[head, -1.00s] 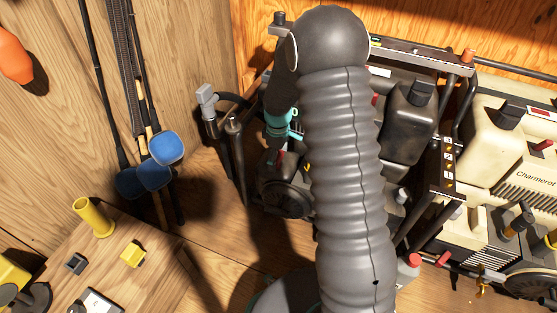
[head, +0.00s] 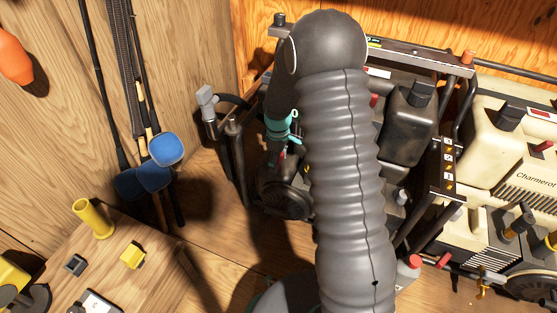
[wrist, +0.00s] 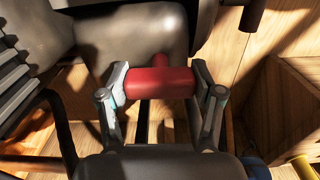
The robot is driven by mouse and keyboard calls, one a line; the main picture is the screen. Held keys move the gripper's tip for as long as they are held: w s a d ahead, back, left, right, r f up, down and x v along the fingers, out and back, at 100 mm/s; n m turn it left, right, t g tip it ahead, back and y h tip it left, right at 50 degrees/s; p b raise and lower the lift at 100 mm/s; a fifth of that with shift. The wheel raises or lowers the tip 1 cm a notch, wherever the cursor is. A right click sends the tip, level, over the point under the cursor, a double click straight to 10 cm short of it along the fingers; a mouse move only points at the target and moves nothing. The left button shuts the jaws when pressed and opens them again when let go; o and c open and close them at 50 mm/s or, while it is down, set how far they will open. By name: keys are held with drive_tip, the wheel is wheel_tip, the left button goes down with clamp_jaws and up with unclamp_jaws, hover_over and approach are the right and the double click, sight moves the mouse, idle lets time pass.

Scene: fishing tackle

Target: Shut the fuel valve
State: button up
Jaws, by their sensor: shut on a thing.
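The fuel valve's red handle (wrist: 160,83) lies crosswise between the two fingers of my gripper (wrist: 161,90) in the wrist view. The fingers are closed against its two ends, one on each side. A short red stem runs up from the handle towards a dark grey body (wrist: 135,35) behind it. In the head view my gripper (head: 281,157) is at the front of the dark generator (head: 408,125), mostly hidden by shadow and by my arm. The valve's exact angle cannot be told there.
A cream generator (head: 495,140) stands close on the right, with black frame bars (head: 445,170) between the two. Blue-headed poles (head: 166,149) lean on the wall. Some floor is clear between.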

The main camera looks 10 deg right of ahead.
drive_tip(key=m, duration=0.4)
drive_tip(key=m+p, duration=0.1)
drive_tip(key=m, duration=0.3)
drive_tip(key=shift+s+f+m, duration=0.1)
drive_tip(key=shift+m, duration=0.2)
drive_tip(key=m, duration=0.4)
drive_tip(key=shift+m, duration=0.3)
drive_tip(key=m, duration=0.4)
drive_tip(key=shift+m, duration=0.3)
drive_tip(key=o, duration=1.2)
drive_tip(key=shift+c, duration=0.2)
